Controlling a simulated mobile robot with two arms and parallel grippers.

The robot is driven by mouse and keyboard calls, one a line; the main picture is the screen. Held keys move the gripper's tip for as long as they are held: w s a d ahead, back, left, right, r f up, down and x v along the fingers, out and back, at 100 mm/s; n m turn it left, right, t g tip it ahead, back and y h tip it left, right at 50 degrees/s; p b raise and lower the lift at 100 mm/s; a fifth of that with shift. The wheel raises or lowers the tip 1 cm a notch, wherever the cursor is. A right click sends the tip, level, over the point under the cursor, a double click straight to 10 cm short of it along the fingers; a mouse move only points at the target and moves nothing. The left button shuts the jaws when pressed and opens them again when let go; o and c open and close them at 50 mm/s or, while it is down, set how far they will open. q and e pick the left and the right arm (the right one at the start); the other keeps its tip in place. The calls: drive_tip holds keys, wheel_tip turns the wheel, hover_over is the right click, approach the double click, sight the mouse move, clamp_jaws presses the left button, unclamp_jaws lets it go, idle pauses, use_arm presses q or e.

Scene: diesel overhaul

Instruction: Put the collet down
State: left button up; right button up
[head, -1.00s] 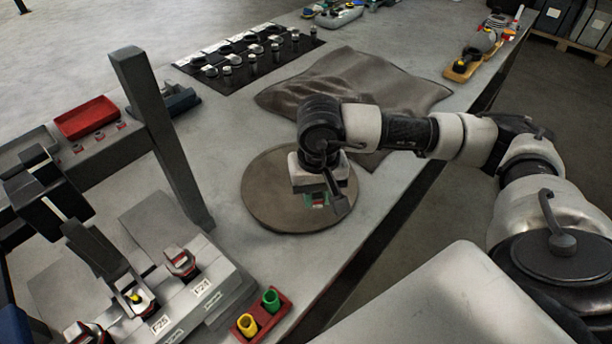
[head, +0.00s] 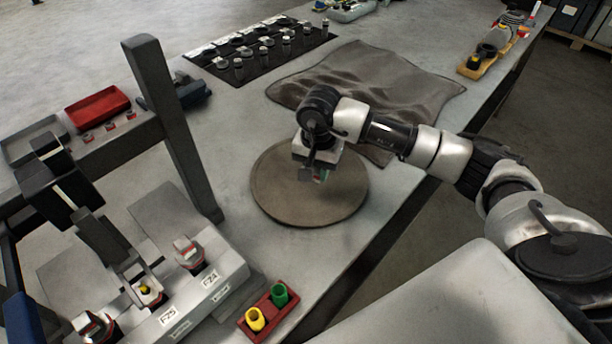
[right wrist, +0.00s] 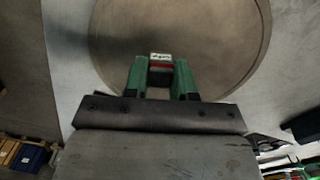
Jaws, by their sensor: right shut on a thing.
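My right gripper (head: 320,177) is over the round brown turntable-like disc (head: 283,205) in the head view, pointing down. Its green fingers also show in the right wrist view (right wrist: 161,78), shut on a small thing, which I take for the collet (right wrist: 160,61). Only its end shows, with a white lettered face and a red band. The fingers hide the rest. The disc fills the background of the right wrist view (right wrist: 205,40). I cannot tell whether the collet touches the disc. My left gripper is not in view.
A dark crumpled cloth (head: 400,95) lies behind the disc. A black mat (head: 222,72) with several small parts is at the back left. A grey post (head: 172,130) and a labelled fixture (head: 215,270) stand left. A red holder (head: 268,311) with yellow and green cups is in front.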

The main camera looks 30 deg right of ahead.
sight(306, 193)
drive_tip(key=shift+w+a+f, duration=0.8)
drive_tip(key=shift+w+a, duration=0.05)
drive_tip(key=shift+w, duration=0.2)
wheel_tip(306, 193, down, 4)
drive_tip(key=shift+r+p, duration=0.1)
drive_tip(key=shift+p, duration=0.9)
drive_tip(key=shift+f, duration=0.3)
drive_tip(key=o, duration=0.9)
drive_tip(key=shift+r, duration=0.1)
